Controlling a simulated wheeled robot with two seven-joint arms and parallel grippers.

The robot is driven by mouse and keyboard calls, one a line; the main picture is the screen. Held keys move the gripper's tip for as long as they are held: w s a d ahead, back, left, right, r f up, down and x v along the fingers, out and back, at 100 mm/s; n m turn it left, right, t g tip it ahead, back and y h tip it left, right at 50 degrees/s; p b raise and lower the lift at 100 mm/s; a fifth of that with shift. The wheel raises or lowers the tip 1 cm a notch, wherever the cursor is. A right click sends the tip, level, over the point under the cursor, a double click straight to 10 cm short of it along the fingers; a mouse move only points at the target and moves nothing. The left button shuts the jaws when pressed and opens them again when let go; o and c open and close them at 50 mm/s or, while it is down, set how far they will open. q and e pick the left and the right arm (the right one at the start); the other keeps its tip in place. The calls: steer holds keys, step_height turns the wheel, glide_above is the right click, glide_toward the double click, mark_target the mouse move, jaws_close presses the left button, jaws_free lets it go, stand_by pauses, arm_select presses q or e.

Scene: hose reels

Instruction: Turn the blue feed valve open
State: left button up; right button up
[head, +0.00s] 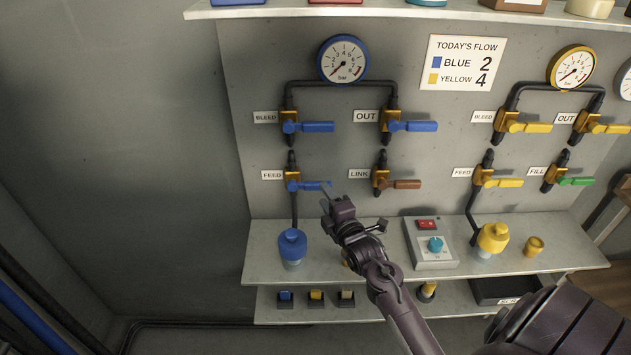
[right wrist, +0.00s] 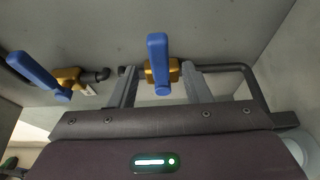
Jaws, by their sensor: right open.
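The blue feed valve (head: 310,186) is on the wall panel beside the FEED label, with a brass body and its blue lever pointing right, across the pipe. My right gripper (head: 328,191) is open at the free end of this lever. In the right wrist view, the blue lever (right wrist: 158,62) stands between the two spread fingers of my gripper (right wrist: 160,88), apart from both as far as I can see. My left gripper is not in view.
The blue bleed lever (head: 312,127) is just above, and the brown link lever (head: 402,184) is close to the right. Below are a shelf (head: 262,262), a blue coupling (head: 292,244) and a control box (head: 431,246). The blue gauge (head: 342,59) hangs above.

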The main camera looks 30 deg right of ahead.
mark_target(318, 189)
steer(key=w, duration=0.4)
steer(key=shift+w+d+p, duration=0.3)
steer(key=shift+w+d, duration=0.05)
steer(key=shift+w, duration=0.25)
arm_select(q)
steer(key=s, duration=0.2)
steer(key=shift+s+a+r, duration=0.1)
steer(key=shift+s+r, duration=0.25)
arm_select(e)
jaws_close()
